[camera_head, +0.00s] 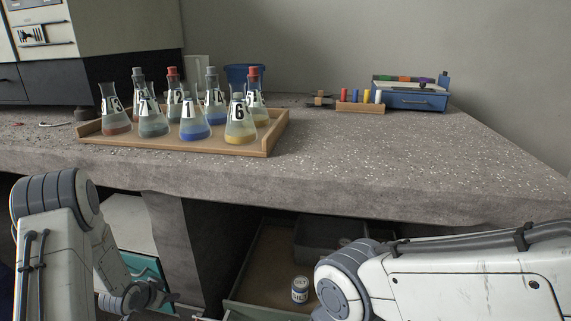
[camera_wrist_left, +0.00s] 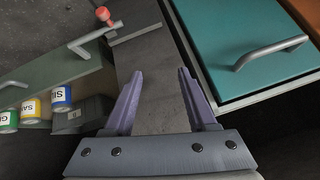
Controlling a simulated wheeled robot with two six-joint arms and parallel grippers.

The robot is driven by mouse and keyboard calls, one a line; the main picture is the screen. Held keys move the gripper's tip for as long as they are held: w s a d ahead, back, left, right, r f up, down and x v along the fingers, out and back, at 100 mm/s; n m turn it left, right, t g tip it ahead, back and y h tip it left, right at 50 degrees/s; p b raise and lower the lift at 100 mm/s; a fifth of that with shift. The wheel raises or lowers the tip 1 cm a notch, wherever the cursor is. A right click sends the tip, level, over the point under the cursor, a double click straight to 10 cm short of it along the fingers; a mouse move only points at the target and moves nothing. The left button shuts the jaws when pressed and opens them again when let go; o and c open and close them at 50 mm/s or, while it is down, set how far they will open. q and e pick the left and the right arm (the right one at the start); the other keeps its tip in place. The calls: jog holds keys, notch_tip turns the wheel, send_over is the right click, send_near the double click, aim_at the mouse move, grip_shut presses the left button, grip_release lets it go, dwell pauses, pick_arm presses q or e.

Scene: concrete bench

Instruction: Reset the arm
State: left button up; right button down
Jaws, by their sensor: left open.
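My left gripper (camera_head: 160,299) hangs low in front of the bench, below the bench top, at the lower left of the head view. In the left wrist view the same gripper (camera_wrist_left: 159,74) has its two purple fingers spread apart with nothing between them. My right arm comes in from the right in the head view, but its gripper is out of the picture.
A wooden tray (camera_head: 268,148) with several numbered flasks stands on the concrete bench (camera_head: 400,160). Below, an open drawer (camera_head: 262,270) holds a labelled jar (camera_head: 299,290). A teal drawer front (camera_wrist_left: 245,50) with a handle lies right of the left fingers.

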pick_arm(q)
jog(key=s+d+r+m+g+p, duration=0.1)
jog(key=s+d+r+g+p, duration=0.45)
jog(key=s+d+r, duration=1.15)
jog(key=s+d+r+m+g+p, duration=0.25)
jog(key=s+d+r+p, duration=0.65)
jog(key=s+d+r, duration=0.8)
jog(key=w+a+r+p, duration=0.1)
jog(key=a+r+p, duration=0.1)
jog(key=r+p, duration=1.6)
jog(key=w+a+r+p, duration=0.1)
jog(key=a+r+p, duration=0.1)
jog(key=r+p, duration=1.7)
notch_tip(320, 180, up, 3)
jog(key=shift+f+n+h, duration=0.1)
jog(key=shift+n+h, duration=0.3)
jog(key=shift+n, duration=0.05)
